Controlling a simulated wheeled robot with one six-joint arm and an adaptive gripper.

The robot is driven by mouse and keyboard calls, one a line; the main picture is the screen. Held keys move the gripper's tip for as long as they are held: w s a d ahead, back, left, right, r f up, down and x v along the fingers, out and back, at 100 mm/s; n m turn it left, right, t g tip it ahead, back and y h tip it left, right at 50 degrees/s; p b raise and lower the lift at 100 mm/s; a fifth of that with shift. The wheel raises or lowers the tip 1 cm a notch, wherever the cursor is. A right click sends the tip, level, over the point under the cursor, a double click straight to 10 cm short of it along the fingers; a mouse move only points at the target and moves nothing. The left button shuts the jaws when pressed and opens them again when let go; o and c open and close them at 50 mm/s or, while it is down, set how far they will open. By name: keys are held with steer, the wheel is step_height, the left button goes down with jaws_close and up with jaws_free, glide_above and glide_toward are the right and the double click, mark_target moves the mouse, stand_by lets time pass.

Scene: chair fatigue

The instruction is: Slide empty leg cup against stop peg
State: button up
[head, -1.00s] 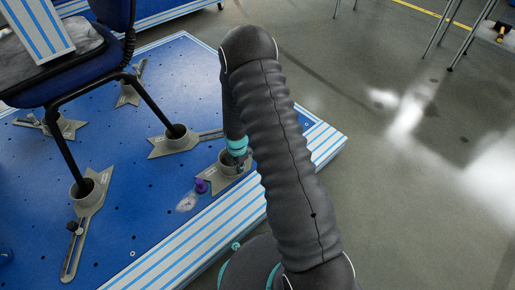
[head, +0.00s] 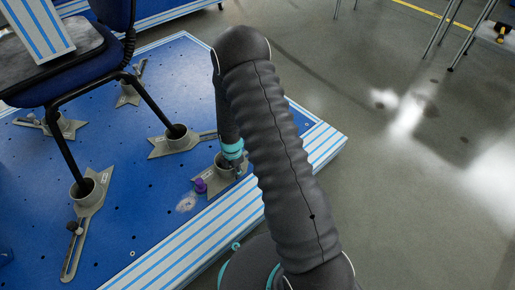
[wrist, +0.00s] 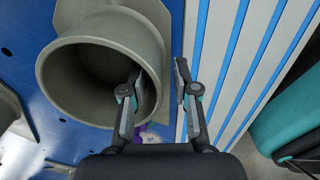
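The empty leg cup (head: 220,184) is a grey round socket on a star-shaped foot, on the blue platform near its front edge. A purple peg (head: 200,185) stands just left of the cup; a sliver of purple (wrist: 146,138) shows below the cup in the wrist view. Whether they touch cannot be told. My gripper (wrist: 158,75) has its fingers apart around the cup's right wall, one inside the rim and one outside. In the head view my arm partly hides the cup and gripper.
A blue chair (head: 70,75) has its legs in other grey cups (head: 176,139), (head: 88,190) to the left. A striped platform edge (head: 205,232) runs along the front. Open grey floor (head: 410,210) lies to the right.

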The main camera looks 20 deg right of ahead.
steer(key=shift+d, duration=0.1)
stand_by(0.3)
steer(key=shift+r+p, duration=1.75)
steer(key=shift+r, duration=1.3)
steer(key=s+r+m+g, duration=0.2)
steer(key=s+r+m, duration=0.2)
steer(key=s+m, duration=0.55)
steer(key=s+d+r+m+t+p, duration=0.1)
steer(key=s+r+m, duration=0.3)
steer(key=r, duration=1)
steer(key=s+r+m+t+p, duration=0.1)
steer(key=s+r+m+t, duration=0.3)
steer(key=r, duration=0.9)
steer(key=s+d+r+m+t+p, duration=0.1)
steer(key=s+r+m, duration=0.4)
steer(key=r, duration=0.9)
steer(key=s+t, duration=0.1)
steer(key=s, duration=0.2)
steer(key=shift+s+d+r+t, duration=0.2)
steer(key=shift+d+r+t, duration=0.1)
steer(key=shift+d+r, duration=0.05)
